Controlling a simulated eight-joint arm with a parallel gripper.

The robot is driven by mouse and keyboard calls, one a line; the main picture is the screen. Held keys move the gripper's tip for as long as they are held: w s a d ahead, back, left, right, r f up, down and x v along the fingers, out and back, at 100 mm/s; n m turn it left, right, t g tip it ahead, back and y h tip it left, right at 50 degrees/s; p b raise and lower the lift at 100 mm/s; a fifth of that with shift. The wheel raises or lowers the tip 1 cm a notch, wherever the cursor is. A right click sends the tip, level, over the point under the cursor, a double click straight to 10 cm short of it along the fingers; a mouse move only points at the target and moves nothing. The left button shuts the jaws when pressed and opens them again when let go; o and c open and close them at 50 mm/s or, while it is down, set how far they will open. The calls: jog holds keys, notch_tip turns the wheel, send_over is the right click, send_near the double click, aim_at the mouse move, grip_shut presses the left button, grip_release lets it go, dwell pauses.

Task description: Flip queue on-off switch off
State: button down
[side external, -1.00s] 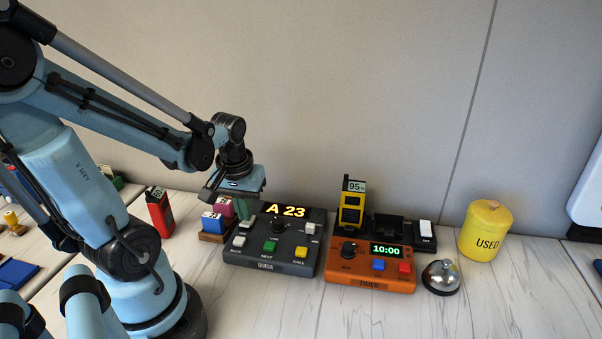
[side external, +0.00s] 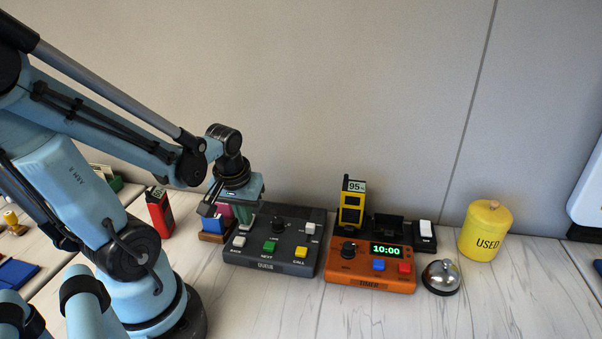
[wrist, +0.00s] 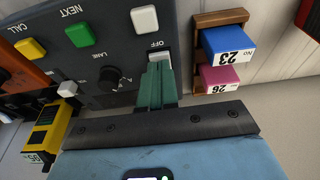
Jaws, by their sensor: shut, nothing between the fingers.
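The dark grey queue box (side external: 262,255) stands on the table in the side view, and its display is dark. Its on-off switch (wrist: 168,57) is a white rocker beside the word OFF in the wrist view, partly hidden by my fingers. My gripper (wrist: 157,72) is shut, with green fingertips at the switch's edge, touching or very near it. In the side view my gripper (side external: 247,221) reaches down over the back left corner of the box and hides the switch there.
A holder with blue (wrist: 230,45) and pink (wrist: 220,78) number tickets stands close beside the box. The orange timer (side external: 370,285), a yellow handheld device (side external: 353,203), a bell (side external: 441,277) and a yellow USED canister (side external: 485,230) stand to the right. The table front is clear.

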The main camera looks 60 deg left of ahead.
jog(key=shift+w+a+r, duration=0.15)
jog(key=shift+w+a, duration=0.3)
jog(key=shift+r, duration=0.15)
jog(key=shift+r, duration=0.5)
notch_tip(320, 180, up, 3)
jog(key=shift+w+a+f, duration=0.1)
jog(key=shift+f, duration=0.05)
jog(key=s+d+v, duration=0.1)
jog(key=v, duration=0.8)
jog(key=shift+s+d, duration=0.25)
jog(key=shift+r, duration=0.2)
